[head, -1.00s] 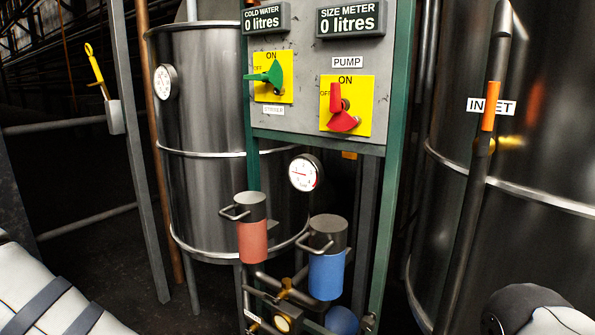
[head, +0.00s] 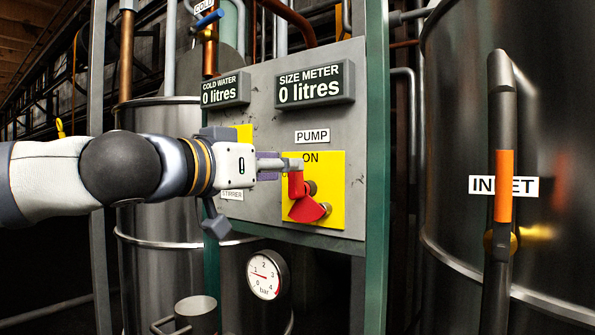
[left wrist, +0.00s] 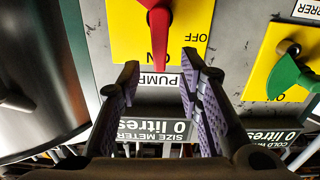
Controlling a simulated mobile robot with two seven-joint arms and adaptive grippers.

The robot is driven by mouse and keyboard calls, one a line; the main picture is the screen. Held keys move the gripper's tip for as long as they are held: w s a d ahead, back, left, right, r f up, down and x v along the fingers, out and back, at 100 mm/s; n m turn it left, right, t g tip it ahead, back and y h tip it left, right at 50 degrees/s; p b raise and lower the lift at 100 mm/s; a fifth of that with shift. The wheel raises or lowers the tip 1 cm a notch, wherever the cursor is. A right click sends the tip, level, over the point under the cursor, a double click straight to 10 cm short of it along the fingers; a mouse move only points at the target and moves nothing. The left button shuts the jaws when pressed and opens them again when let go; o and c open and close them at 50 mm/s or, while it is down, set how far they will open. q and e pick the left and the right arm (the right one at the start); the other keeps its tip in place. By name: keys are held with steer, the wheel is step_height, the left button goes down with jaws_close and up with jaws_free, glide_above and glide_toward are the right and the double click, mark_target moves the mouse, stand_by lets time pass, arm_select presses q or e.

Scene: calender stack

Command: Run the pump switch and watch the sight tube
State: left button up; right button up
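The red pump switch (head: 305,208) is on a yellow plate (head: 335,220) under the PUMP label. In the left wrist view, which is upside down, the red handle (left wrist: 160,20) points at the word ON. My left gripper (head: 298,164) is at the top of this handle. The wrist view shows its fingers (left wrist: 160,72) open, with the handle's tip between them in the picture. Contact cannot be told. The size meter (head: 315,85) and cold water display (head: 225,90) both read 0 litres. I cannot pick out a sight tube. My right gripper is out of view.
The green stirrer switch (left wrist: 290,72) is beside the pump plate and mostly hidden by my arm in the head view. A bar gauge (head: 267,275) is below the panel. A steel tank (head: 165,265) stands left; a dark tank (head: 560,100) with an INLET label stands right.

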arm_select(q)
steer(key=x, duration=0.4)
steer(key=shift+w+d+r, duration=0.1)
steer(key=shift+w+d, duration=0.1)
steer(key=shift+w, duration=0.05)
jaws_close()
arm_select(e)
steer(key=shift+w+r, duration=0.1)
arm_select(q)
steer(key=shift+w+a+r+n+p, duration=0.1)
steer(key=shift+a+r+n+p, duration=0.15)
steer(key=shift+n+p, duration=0.6)
steer(key=shift+w+a+f+n+p, duration=0.1)
steer(key=shift+w+a+f+n, duration=0.5)
steer(key=shift+n, duration=2)
steer(key=shift+w+a+f+n+p, duration=0.1)
steer(key=shift+a+f+n, duration=0.2)
steer(key=shift+f+n, duration=1.45)
steer(key=shift+w+a+r+n+p, duration=0.1)
steer(key=shift+w+a+n, duration=0.35)
steer(key=shift+n, duration=2.95)
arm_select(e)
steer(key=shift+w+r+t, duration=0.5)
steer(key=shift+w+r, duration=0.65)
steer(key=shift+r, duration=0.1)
arm_select(q)
steer(key=shift+s, duration=0.1)
